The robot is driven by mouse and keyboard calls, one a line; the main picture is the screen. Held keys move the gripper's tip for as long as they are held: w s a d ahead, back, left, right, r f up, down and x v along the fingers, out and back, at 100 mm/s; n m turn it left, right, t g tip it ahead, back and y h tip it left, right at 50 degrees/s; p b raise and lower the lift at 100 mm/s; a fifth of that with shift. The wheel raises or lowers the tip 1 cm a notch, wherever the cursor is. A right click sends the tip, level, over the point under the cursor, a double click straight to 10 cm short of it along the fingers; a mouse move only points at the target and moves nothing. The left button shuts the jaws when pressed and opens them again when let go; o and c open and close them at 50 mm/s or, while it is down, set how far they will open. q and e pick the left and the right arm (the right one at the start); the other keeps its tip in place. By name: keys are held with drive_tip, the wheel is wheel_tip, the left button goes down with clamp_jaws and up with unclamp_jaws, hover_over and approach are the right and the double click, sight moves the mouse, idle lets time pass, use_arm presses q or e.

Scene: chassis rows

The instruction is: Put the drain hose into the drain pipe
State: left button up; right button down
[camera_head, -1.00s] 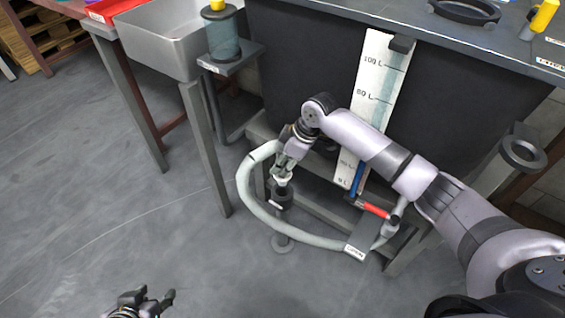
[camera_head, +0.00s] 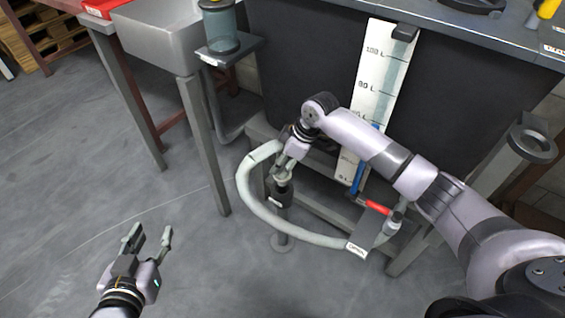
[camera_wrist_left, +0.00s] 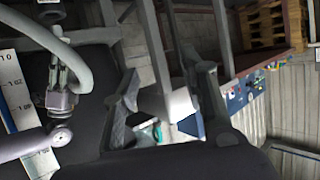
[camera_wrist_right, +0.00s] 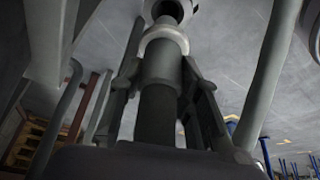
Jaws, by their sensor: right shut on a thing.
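The pale drain hose (camera_head: 262,216) curves from beside the red-handled valve (camera_head: 377,207), around to the left and up to my right gripper (camera_head: 282,176). My right gripper is shut on the hose end, seen as a dark cylinder (camera_wrist_right: 157,112) between its fingers in the right wrist view. The dark upright drain pipe (camera_head: 280,195) stands on the floor directly below this gripper. A dark opening with a pale rim (camera_wrist_right: 170,10) shows beyond the hose end; I cannot tell whether the end is inside it. My left gripper (camera_head: 149,233) is open and empty over the floor.
The tank's level gauge (camera_head: 384,75) stands behind my right arm. A bench with a metal sink (camera_head: 160,35) is at the upper left, its legs left of the hose. A ring holder (camera_head: 532,143) is at the right. The floor at lower left is clear.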

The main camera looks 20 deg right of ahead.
idle(0.6)
drive_tip(key=shift+p, duration=0.35)
use_arm(q)
drive_tip(key=shift+s+a+f+g+y, duration=0.15)
drive_tip(key=shift+s+a+f+g, duration=0.1)
drive_tip(key=shift+s+f+g, duration=0.35)
drive_tip(key=shift+s+a+f+g+y, duration=0.2)
drive_tip(key=shift+s+a+f+g, duration=0.15)
drive_tip(key=shift+s+f, duration=0.3)
drive_tip(key=shift+s+a+f+g+y, duration=0.2)
drive_tip(key=shift+s+f+g, duration=0.35)
drive_tip(key=shift+f, duration=0.25)
drive_tip(key=shift+s+f+p, duration=0.1)
drive_tip(key=shift+p, duration=0.25)
drive_tip(key=shift+s+a+f+g, duration=0.2)
drive_tip(key=shift+s+f+g, duration=0.2)
drive_tip(key=shift+s, duration=0.1)
drive_tip(key=shift+s+a+f+g, duration=0.15)
drive_tip(key=shift+s+f+g, duration=0.25)
drive_tip(key=shift+s, duration=0.1)
drive_tip(key=shift+s+a+f+y+p, duration=0.2)
drive_tip(key=shift+s+y+p, duration=0.1)
drive_tip(key=shift+s, duration=0.1)
drive_tip(key=shift+s+a+f+g, duration=0.2)
drive_tip(key=shift+s+f+g, duration=0.05)
drive_tip(key=shift+s+g, duration=0.3)
